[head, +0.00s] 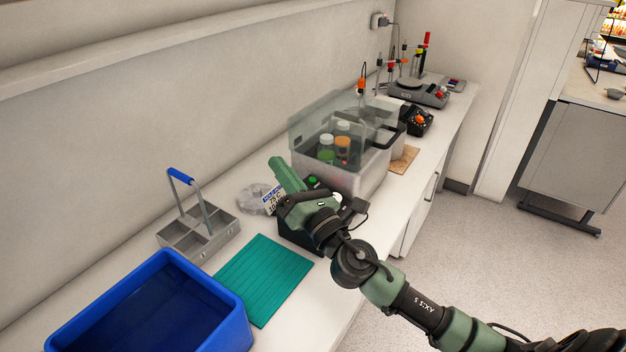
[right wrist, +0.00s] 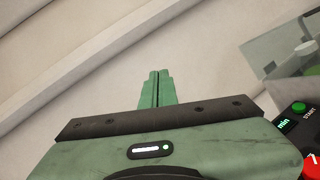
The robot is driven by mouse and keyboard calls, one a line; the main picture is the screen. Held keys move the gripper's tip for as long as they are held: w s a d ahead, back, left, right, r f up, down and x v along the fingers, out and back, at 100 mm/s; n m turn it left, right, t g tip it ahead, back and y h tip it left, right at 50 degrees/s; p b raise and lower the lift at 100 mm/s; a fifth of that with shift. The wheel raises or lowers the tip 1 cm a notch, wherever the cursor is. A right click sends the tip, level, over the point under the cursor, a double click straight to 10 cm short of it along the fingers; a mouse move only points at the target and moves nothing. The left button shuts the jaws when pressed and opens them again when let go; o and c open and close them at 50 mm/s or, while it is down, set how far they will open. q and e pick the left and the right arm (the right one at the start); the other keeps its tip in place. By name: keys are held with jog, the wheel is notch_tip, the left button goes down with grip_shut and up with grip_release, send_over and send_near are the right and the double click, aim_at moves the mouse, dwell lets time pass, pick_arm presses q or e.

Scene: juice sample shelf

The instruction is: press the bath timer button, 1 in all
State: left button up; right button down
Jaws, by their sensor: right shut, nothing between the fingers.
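The bath timer is a dark box beside the steel water bath (head: 370,178), mostly hidden behind my right gripper in the head view. Its green button (head: 312,181) shows just right of the gripper. In the right wrist view the green button (right wrist: 299,107) has the word START by it, with a lit green display and a red round part (right wrist: 312,164) lower down. My right gripper (head: 276,163) is shut and empty, its green fingers (right wrist: 158,73) together. The fingertips are left of the button and apart from it. My left gripper is out of view.
The bath has a raised clear lid (head: 312,120) and capped bottles inside. Scales and instruments stand farther back.

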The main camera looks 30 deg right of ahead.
jog(key=w+f+n+g+y, duration=0.1)
jog(key=w+n+g+y, duration=0.25)
jog(key=n, duration=0.85)
jog(key=w+f+n+g+y, duration=0.2)
jog(key=w+n+g, duration=0.2)
jog(key=n, duration=0.9)
jog(key=w+d+n+h, duration=0.1)
jog(key=d+n+h, duration=0.1)
jog(key=d, duration=0.3)
jog(key=w+d+f+n+g+h, duration=0.1)
jog(key=d+n+h, duration=0.1)
jog(key=d, duration=0.4)
jog(key=w+d+f+n+g+h, duration=0.1)
jog(key=d+h, duration=0.2)
jog(key=d, duration=0.2)
jog(key=shift+w+d+f+n+h, duration=0.15)
jog(key=shift+w+n+h, duration=0.1)
jog(key=shift+n+h, duration=0.15)
jog(key=shift+f, duration=0.15)
jog(key=b, duration=0.3)
send_over(313, 181)
jog(key=s+d, duration=0.1)
jog(key=s, duration=0.1)
notch_tip(313, 181, down, 7)
jog(key=shift+w+f, duration=0.15)
jog(key=shift+w+f+b, duration=0.15)
jog(key=shift+f+b, duration=0.35)
jog(key=shift+b, duration=0.25)
